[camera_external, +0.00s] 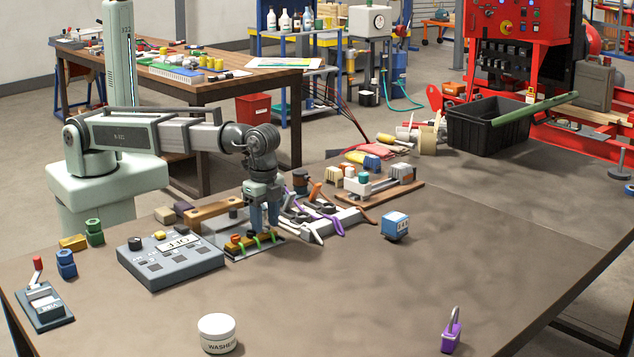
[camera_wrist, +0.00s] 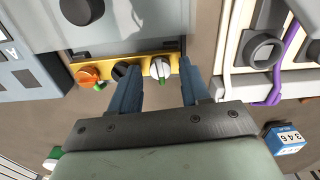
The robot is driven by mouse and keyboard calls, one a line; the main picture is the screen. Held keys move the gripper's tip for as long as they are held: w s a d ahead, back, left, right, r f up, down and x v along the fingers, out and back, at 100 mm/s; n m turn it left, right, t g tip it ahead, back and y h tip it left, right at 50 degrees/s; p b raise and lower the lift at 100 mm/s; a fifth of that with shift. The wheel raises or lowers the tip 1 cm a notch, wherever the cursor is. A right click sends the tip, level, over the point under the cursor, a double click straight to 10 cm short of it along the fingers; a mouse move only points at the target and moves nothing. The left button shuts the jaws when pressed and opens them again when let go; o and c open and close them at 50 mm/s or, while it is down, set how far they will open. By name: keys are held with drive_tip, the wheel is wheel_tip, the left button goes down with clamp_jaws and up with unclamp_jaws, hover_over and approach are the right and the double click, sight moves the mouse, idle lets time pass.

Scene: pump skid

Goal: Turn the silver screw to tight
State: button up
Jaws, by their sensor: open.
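The silver screw (camera_wrist: 160,68) is a pale round head with a slot or ridge and a green piece at its side, set on a yellow strip (camera_wrist: 140,66). It lies between the tips of the two blue fingers of my gripper (camera_wrist: 158,78) in the wrist view. The jaws are open, with a gap on each side of the screw; whether either finger touches it I cannot tell. In the external view my gripper (camera_external: 265,230) points down over the small board (camera_external: 252,249) with green pieces, and its fingers hide the silver screw.
A dark screw (camera_wrist: 122,71) and an orange one (camera_wrist: 88,76) share the strip. A grey control box (camera_external: 170,262) stands left of the board; pliers-like tools (camera_external: 318,218) lie right. A blue counter cube (camera_external: 395,226) sits farther right. The front table is mostly clear.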

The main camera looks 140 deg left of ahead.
sight(266, 228)
drive_tip(key=n, duration=0.5)
drive_tip(key=shift+w+n, duration=0.1)
drive_tip(key=shift+n, duration=0.3)
drive_tip(key=n, duration=0.5)
drive_tip(key=shift+n, duration=0.4)
wheel_tip(266, 228, up, 14)
drive_tip(key=w+a+f+t+y, duration=0.1)
drive_tip(key=a+t+y, duration=0.1)
drive_tip(key=a, duration=1.3)
drive_tip(key=w+a+f+n+t+y, duration=0.1)
drive_tip(key=a+f+y, duration=0.1)
drive_tip(key=a, duration=1.2)
drive_tip(key=shift+a+f+t, duration=0.3)
drive_tip(key=shift+a+t, duration=0.1)
